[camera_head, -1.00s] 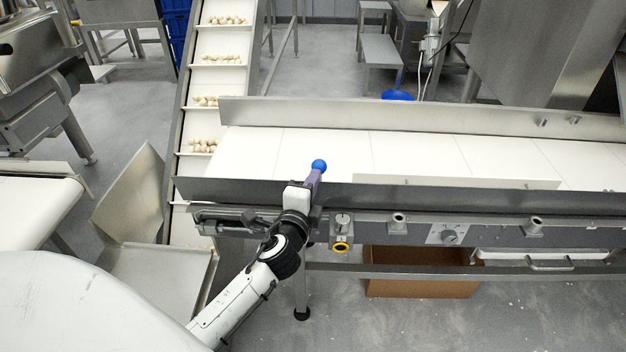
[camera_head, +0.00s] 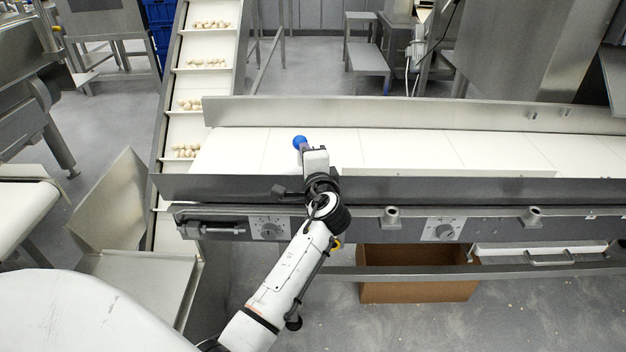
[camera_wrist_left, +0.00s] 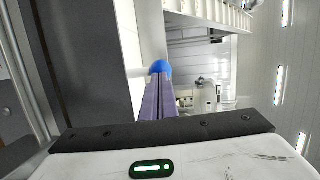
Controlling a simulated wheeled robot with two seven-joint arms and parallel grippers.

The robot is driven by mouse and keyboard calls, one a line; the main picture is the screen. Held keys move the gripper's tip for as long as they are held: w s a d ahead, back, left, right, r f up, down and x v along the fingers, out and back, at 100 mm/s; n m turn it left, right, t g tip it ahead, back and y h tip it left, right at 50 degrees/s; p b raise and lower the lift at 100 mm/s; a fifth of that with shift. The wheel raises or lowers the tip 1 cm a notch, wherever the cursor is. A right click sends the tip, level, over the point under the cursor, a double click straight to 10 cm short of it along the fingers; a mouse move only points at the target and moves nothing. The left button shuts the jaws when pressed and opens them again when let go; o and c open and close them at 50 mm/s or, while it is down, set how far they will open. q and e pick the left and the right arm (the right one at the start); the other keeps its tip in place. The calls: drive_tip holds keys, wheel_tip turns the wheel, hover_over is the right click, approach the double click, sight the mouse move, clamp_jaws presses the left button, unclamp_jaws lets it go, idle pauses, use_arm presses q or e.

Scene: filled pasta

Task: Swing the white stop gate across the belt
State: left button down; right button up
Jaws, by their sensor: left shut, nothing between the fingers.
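The white stop gate (camera_head: 450,173) shows in the head view as a long, thin white bar along the near side of the white belt (camera_head: 400,148). It lies roughly lengthwise beside the near metal side wall, and its left end is near my gripper. My left gripper (camera_head: 304,148) reaches over that wall above the belt, shut and empty. A blue ball (camera_head: 300,142) sits at its fingertips. In the left wrist view the purple fingers (camera_wrist_left: 158,98) are together, with the blue ball (camera_wrist_left: 160,67) just beyond them. I cannot tell whether the ball joins the gate. My right gripper is not in view.
The near side wall (camera_head: 450,188) and far side wall (camera_head: 400,112) border the belt. An inclined conveyor (camera_head: 205,45) with pale pasta pieces stands at the left. Dials and knobs line the near frame (camera_head: 480,222). A cardboard box (camera_head: 415,290) is below.

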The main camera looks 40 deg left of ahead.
use_arm(q)
drive_tip(key=shift+x, duration=1.25)
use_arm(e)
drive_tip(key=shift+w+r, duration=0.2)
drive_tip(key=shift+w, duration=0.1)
use_arm(q)
drive_tip(key=shift+a+r, duration=0.1)
drive_tip(key=shift+r, duration=0.05)
drive_tip(key=shift+s, duration=0.1)
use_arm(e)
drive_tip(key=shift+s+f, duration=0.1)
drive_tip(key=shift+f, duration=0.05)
